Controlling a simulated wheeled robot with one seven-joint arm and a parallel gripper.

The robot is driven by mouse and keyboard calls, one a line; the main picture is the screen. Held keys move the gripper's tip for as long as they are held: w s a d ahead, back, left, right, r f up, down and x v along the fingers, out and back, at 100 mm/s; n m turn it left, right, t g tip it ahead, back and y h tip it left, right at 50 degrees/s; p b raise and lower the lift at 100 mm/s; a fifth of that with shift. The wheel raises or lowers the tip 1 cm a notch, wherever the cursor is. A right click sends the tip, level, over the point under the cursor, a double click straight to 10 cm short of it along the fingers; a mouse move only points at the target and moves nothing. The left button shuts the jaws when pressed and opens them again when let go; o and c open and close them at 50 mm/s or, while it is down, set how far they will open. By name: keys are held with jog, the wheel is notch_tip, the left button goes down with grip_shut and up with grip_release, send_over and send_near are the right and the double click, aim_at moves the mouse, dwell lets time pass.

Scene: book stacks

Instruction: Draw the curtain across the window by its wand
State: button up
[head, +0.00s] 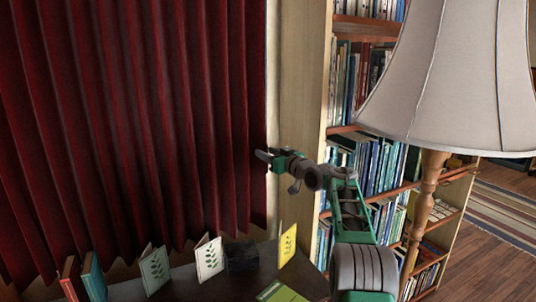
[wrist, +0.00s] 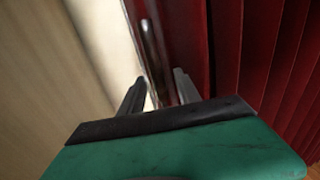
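The dark red pleated curtain (head: 130,110) fills the left of the head view, its right edge beside a narrow pale strip. In the wrist view the curtain (wrist: 235,50) fills the right side. The wand (wrist: 151,45) is a thin, shiny grey-brown rod along the curtain's edge in the wrist view; I cannot make it out in the head view. My gripper (head: 263,155) is at the curtain's right edge. In the wrist view my gripper (wrist: 159,74) has its fingers apart, with the wand's lower part between them and gaps showing. Contact is not visible.
A dark tabletop (head: 205,284) below the curtain holds a black box (head: 242,256), upright cards including a yellow one (head: 287,245), and books at left. A bookcase (head: 330,100) stands right of my gripper.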

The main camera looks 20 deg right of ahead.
jog(key=b+v, duration=0.3)
jog(key=v, duration=0.4)
jog(key=shift+s+d+b, duration=0.15)
jog(key=shift+s+b, duration=0.15)
jog(key=shift+s, duration=0.05)
